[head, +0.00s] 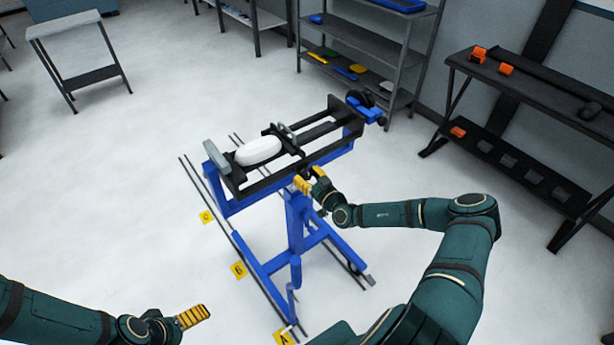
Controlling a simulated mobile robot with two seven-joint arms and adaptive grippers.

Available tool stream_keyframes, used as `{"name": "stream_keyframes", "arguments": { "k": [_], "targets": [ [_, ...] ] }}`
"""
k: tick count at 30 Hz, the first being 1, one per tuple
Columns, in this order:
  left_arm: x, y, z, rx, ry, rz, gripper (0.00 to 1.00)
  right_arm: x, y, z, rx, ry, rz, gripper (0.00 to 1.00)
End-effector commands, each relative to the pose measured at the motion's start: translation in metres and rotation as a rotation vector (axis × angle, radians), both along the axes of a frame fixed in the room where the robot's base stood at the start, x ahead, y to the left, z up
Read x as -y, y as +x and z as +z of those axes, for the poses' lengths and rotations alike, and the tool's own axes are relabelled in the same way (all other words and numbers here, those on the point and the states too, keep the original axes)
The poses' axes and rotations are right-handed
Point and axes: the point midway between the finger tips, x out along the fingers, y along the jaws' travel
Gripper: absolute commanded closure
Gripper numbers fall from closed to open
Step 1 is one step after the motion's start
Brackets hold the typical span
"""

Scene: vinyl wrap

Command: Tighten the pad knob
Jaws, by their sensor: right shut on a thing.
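A blue stand (296,222) with a black rail frame (325,138) stands in the middle of the head view. A white rounded piece (258,151) lies in the frame between a grey end plate (215,158) and a black cross clamp (287,137). My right gripper (311,181) is at the near side of the frame, shut on the pad knob, which its yellow fingers mostly hide. My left gripper (194,316) is low at the left, over the floor and away from the stand. Its finger gap is not clear.
Yellow floor markers A (283,337), B (239,270) and C (207,217) lie along dark floor lines. A black table (540,90) with orange items is at the right. A grey shelf (372,45) stands behind.

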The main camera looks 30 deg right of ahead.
Motion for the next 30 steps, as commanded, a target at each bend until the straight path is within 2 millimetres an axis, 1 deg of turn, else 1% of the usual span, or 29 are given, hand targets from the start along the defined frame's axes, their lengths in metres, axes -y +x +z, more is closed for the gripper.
{"name": "stream_keyframes", "arguments": {
  "k": [12,13,15,25,28,30],
  "targets": [
    [0.000,0.000,0.000,0.000,0.000,0.000,0.00,-0.001,0.000,-0.001,-0.002,0.009,0.001,0.87],
    [0.000,0.000,0.000,0.000,0.000,0.000,0.00,-0.001,0.000,-0.001,-0.002,0.009,0.001,0.38],
    [0.000,0.000,0.000,0.000,0.000,0.000,0.00,-0.001,0.000,-0.001,-0.002,0.009,0.001,0.19],
    [0.000,0.000,0.000,0.000,0.000,0.000,0.00,0.000,-0.002,0.000,-0.002,0.007,0.000,0.19],
    [0.000,0.000,0.000,0.000,0.000,0.000,0.00,0.002,-0.009,-0.001,-0.002,0.006,-0.001,0.19],
    [0.000,0.000,0.000,0.000,0.000,0.000,0.00,0.002,-0.019,0.000,-0.001,0.006,-0.001,0.19]
  ]
}}
